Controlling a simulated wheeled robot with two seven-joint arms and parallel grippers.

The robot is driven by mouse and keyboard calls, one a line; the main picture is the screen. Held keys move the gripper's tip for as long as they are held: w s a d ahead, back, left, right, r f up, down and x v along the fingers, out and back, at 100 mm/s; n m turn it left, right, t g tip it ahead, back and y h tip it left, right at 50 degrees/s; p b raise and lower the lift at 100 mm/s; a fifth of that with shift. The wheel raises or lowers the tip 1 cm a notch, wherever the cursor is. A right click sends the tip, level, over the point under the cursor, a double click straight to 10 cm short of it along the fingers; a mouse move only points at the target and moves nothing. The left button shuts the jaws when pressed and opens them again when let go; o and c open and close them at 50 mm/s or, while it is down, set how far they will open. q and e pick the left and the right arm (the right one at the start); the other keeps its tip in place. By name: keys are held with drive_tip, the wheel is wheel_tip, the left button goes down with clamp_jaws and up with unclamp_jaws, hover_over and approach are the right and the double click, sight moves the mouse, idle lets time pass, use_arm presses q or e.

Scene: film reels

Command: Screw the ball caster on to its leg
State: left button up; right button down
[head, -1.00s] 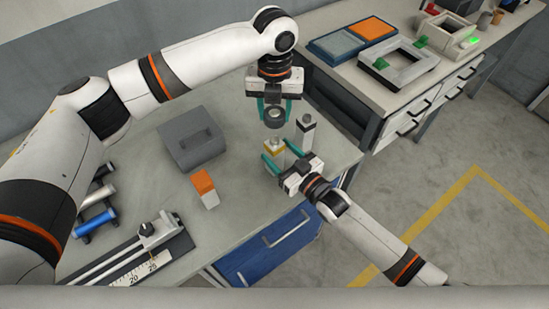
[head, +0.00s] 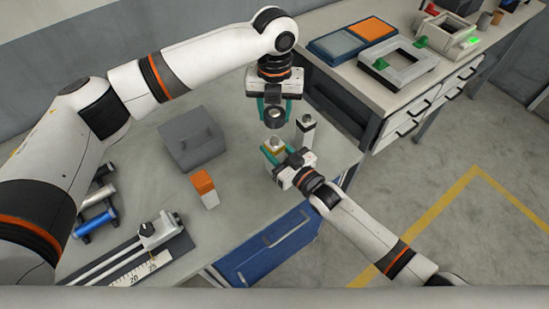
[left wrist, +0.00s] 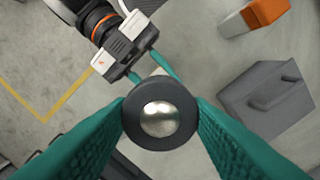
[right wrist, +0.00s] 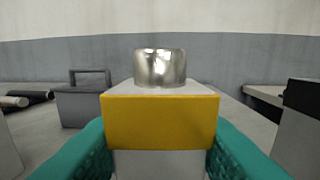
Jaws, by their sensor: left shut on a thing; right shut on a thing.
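The ball caster (head: 275,118) is a dark ring around a shiny metal ball. My left gripper (head: 274,108) is shut on it, pointing down above the table. In the left wrist view the caster (left wrist: 160,113) sits between the green fingers. Below it stands an upright pale leg with a yellow band (right wrist: 160,118) and a metal stud (right wrist: 160,68) on top. My right gripper (head: 273,155) is shut on this leg from the side, below the band. In the head view, the caster is above and apart from the stud. The leg's lower end is hidden.
A second leg, with a dark band (head: 306,130), stands just right of the yellow-banded one. A grey box with a handle (head: 192,140) and an orange-and-white block (head: 204,189) are to the left. A ruler fixture (head: 148,250) lies at the front left. The table's right edge is close.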

use_arm(q)
hover_over(274, 139)
drive_tip(key=shift+f, duration=2.45)
drive_tip(key=shift+f, duration=0.9)
drive_tip(key=shift+f, duration=0.6)
drive_tip(key=m, duration=0.9)
drive_tip(key=shift+m, duration=0.4)
drive_tip(key=o, duration=1)
